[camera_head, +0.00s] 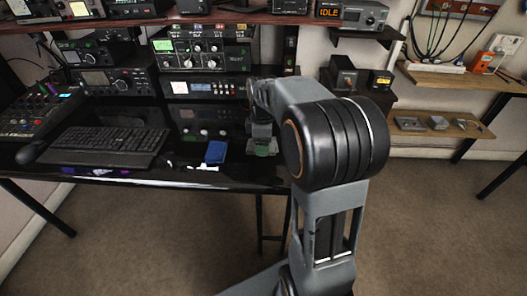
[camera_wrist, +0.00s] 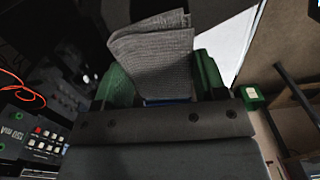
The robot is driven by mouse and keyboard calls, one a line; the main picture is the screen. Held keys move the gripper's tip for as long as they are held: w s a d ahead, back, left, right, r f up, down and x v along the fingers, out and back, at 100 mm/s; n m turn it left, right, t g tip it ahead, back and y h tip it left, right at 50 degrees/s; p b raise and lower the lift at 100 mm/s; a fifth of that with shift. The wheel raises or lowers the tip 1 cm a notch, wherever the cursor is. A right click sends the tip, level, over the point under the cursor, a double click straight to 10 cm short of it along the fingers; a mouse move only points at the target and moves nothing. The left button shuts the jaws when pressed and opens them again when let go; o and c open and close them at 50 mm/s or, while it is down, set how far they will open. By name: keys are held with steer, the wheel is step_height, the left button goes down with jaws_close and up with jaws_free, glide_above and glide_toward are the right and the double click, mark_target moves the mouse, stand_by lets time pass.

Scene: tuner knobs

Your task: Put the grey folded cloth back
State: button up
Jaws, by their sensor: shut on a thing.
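The grey folded cloth (camera_wrist: 152,58) stands up between the two green fingers of my gripper (camera_wrist: 165,80) in the wrist view. My gripper is shut on it, and its folded layers stick out past the fingertips. A narrow blue strip (camera_wrist: 167,101) shows at the cloth's base; I cannot tell what it belongs to. In the head view my gripper (camera_head: 262,147) is at the right end of the black desk, low near its top. The cloth is hard to make out there, and I cannot tell whether it touches the desk.
A blue block (camera_head: 215,152) lies on the desk (camera_head: 110,172) left of my gripper. A keyboard (camera_head: 108,141) lies further left. Stacked radio units (camera_head: 203,87) stand behind. A wooden shelf (camera_head: 440,126) with small items is at the right. Open carpet lies in front.

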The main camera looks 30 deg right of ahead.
steer(key=shift+w+d+f, duration=0.15)
steer(key=shift+f, duration=0.15)
steer(key=f, duration=0.1)
steer(key=f+b, duration=0.1)
steer(key=f, duration=0.1)
steer(key=shift+w+d+f, duration=0.1)
steer(key=shift+w+f, duration=0.1)
steer(key=shift+f, duration=0.05)
steer(key=o, duration=0.9)
steer(key=shift+r, duration=0.1)
